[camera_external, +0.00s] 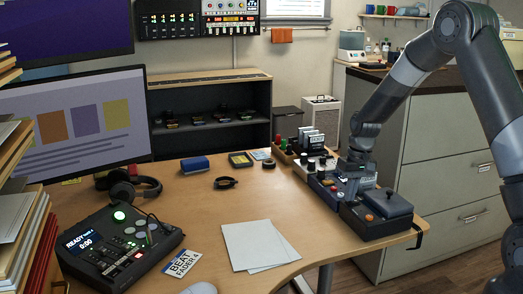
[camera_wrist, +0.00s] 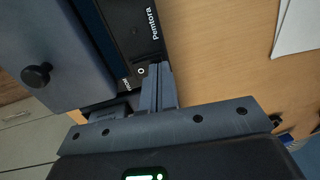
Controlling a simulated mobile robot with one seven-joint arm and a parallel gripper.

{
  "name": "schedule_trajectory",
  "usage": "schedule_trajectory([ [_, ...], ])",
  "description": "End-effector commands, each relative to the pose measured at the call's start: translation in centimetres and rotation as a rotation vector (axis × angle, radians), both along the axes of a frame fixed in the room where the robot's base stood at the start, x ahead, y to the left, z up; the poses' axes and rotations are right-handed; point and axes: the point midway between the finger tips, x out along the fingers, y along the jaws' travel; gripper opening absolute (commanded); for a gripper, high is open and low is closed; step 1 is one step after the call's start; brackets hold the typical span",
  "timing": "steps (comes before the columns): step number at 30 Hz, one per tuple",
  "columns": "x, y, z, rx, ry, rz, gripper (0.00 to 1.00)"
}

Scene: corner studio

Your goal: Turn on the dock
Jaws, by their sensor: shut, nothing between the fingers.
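A dark device (camera_wrist: 128,25) printed "Pentora" lies under my fingers in the wrist view; I cannot tell for sure that it is the dock. A small round white-ringed mark or button (camera_wrist: 141,71) sits on it, just left of my fingertips. My gripper (camera_wrist: 160,68) is shut and empty, its tips over or against the device's edge; contact is unclear. In the external view my gripper (camera_external: 350,194) is low over the row of dark units at the desk's right edge. A unit with a grey block on top (camera_external: 388,203) and an orange knob stands in front of it.
A control console (camera_external: 118,244) reading "READY 0:00" stands at the desk's front left. Headphones (camera_external: 128,186), a monitor (camera_external: 80,122) and white papers (camera_external: 258,244) are on the desk. The middle of the desk (camera_external: 205,215) is mostly clear. A filing cabinet (camera_external: 450,160) stands behind my arm.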

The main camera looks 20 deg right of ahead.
Motion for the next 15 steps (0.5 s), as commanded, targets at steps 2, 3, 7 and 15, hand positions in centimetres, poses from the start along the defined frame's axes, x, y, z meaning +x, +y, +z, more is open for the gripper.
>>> schedule_trajectory([
  [2,0.00,0.00,0.01,0.000,0.000,0.000,0.00],
  [3,-0.01,0.00,0.02,0.000,0.000,0.000,0.00],
  [7,-0.02,0.11,-0.28,0.000,0.001,0.000,0.00],
  [15,-0.03,0.13,-0.44,0.000,0.001,0.000,0.00],
])
